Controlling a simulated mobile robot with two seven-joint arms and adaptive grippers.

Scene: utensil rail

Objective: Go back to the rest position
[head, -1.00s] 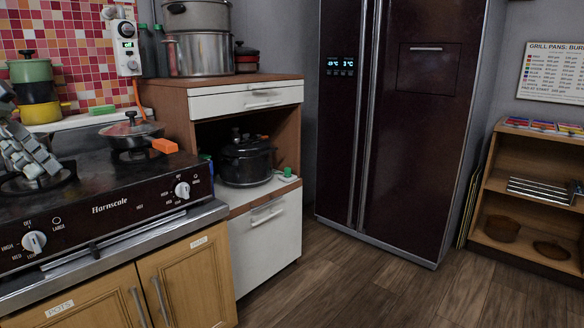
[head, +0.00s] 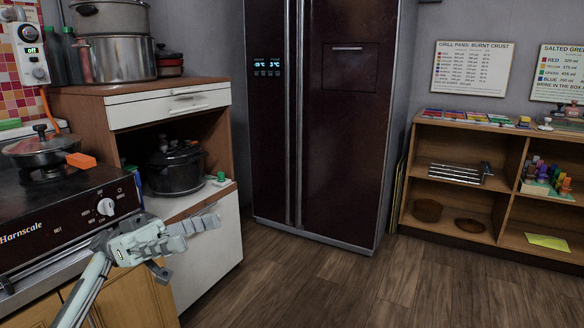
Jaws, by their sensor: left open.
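My left gripper (head: 183,240) is at the lower left of the head view, on a pale arm that comes up from the bottom edge. It is open, and I see nothing held between its fingers. In the picture it overlaps the right end of the stove front and the white lower door of the cabinet (head: 212,255). I cannot tell its exact distance from them. My right gripper is out of view.
The stove (head: 70,210) carries a lidded pan (head: 40,150). A black pot (head: 177,170) stands in the cabinet's open shelf. The dark fridge (head: 345,130) stands behind, with a low shelf unit (head: 508,240) at right. The wooden floor (head: 320,290) between is clear.

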